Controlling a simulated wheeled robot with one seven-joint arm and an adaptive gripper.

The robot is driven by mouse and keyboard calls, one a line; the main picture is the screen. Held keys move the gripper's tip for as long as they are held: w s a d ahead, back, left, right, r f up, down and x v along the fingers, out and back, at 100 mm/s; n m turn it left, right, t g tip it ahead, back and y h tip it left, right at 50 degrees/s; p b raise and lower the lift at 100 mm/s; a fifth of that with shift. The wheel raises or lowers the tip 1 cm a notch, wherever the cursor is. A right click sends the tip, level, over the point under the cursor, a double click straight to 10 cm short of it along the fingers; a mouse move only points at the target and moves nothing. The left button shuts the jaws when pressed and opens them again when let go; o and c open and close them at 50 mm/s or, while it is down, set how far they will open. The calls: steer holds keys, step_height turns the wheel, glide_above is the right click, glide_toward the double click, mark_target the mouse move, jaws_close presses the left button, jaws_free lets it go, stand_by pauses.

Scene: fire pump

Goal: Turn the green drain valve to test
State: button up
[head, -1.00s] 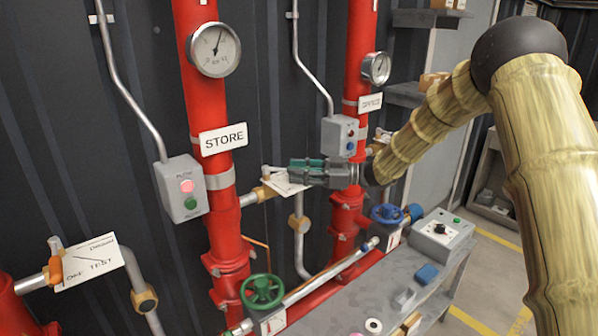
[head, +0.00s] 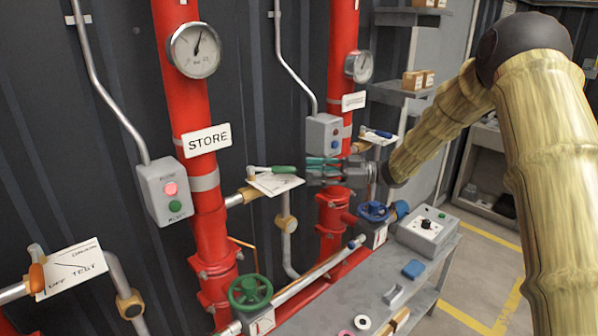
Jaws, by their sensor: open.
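The drain valve with a green-handled lever (head: 284,169) sits on a brass and steel branch right of the STORE pipe. Its lever lies roughly level, handle pointing right, over a white label card (head: 276,183) whose words are too small to read. My gripper (head: 308,170) is open, its fingers pointing left, just right of the handle's tip. It looks empty; I cannot tell whether a finger overlaps the tip in depth.
A green handwheel (head: 250,292) and a blue handwheel (head: 373,211) stand lower on the pipework. An orange-handled lever (head: 37,276) with an OFF/TEST card is at left, a blue-handled lever (head: 377,133) behind. A grey bench (head: 345,300) holds small parts and a control box (head: 427,228).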

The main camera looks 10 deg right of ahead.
steer(key=v, duration=0.3)
stand_by(0.5)
steer(key=s+a+f+m+t+h, duration=0.2)
steer(key=f+m, duration=0.1)
steer(key=f, duration=0.6)
steer(key=s+a+f+m+t+h, duration=0.2)
steer(key=f+m+h, duration=0.15)
steer(key=f, duration=0.45)
steer(key=s+a+f+m+t+h, duration=0.15)
steer(key=f+m, duration=0.25)
steer(key=f, duration=0.5)
steer(key=s+a+f+m+g+h, duration=0.1)
steer(key=s+f+m+h, duration=0.25)
steer(key=s+f, duration=0.7)
steer(key=s+f+m+g+h, duration=0.2)
steer(key=s+f+g+h, duration=0.2)
steer(key=s+f, duration=0.9)
steer(key=s+d+g+h, duration=0.1)
steer(key=s+g, duration=0.1)
steer(key=s, duration=1)
steer(key=s+d+m+g+h, duration=0.1)
steer(key=s+d+g+h, duration=0.1)
steer(key=s, duration=1)
steer(key=shift+f+g, duration=0.5)
steer(key=shift+g, duration=0.25)
